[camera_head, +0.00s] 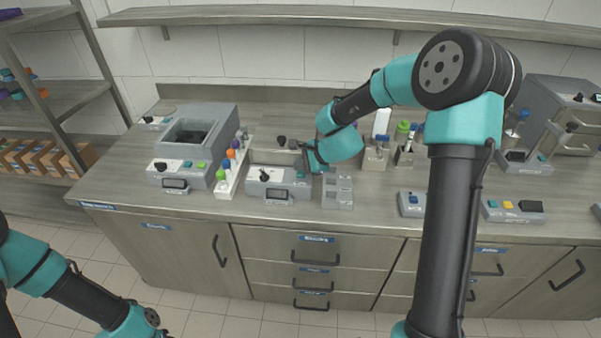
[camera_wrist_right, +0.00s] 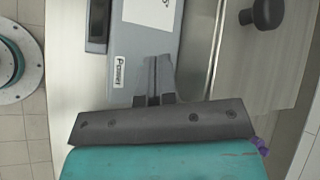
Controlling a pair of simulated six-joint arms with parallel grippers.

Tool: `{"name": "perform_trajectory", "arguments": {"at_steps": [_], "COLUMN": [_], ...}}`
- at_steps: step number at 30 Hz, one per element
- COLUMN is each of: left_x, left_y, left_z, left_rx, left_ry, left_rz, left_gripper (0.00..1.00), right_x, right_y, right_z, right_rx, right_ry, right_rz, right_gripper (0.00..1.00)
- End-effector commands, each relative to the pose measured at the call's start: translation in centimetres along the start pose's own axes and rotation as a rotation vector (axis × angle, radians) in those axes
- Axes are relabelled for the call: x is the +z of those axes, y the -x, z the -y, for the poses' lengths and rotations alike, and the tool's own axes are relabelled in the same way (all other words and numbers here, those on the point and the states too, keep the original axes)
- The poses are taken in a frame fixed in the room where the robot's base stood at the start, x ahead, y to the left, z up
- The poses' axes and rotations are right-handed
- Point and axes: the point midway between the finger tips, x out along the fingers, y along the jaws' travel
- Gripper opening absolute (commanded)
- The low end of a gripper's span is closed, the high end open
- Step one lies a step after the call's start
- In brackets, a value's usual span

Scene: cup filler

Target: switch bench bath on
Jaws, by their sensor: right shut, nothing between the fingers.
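A grey unit with a deep open well (camera_head: 191,131) stands at the left of the bench, with a knob, coloured buttons and a small display on its front. A smaller grey unit (camera_head: 290,179) with a black knob and display stands right of it. No readable label tells which is the bench bath. My right gripper (camera_head: 307,157) is shut and empty beside the smaller unit's right rear. In the right wrist view, its closed fingers (camera_wrist_right: 153,84) are over or against a grey casing (camera_wrist_right: 150,50) with a small printed label; contact is unclear. My left gripper is out of view.
A white rack (camera_head: 233,172) with coloured-capped items stands between the two units. A grey block with compartments (camera_head: 337,191) is just right of the smaller unit. Bottles and metal holders stand behind my right arm. The bench's left front is clear.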

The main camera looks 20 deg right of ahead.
Motion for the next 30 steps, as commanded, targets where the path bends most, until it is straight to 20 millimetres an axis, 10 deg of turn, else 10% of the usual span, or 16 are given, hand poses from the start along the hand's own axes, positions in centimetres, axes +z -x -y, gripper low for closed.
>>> {"name": "perform_trajectory", "arguments": {"at_steps": [30], "left_x": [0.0], "left_y": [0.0], "left_z": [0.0], "left_rx": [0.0], "left_ry": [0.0], "left_rz": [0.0], "left_gripper": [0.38], "right_x": [-0.61], "right_y": [-0.81], "right_z": [-0.6], "right_rx": [0.0], "right_ry": [-0.001], "right_rz": [0.0], "right_gripper": [0.0]}}
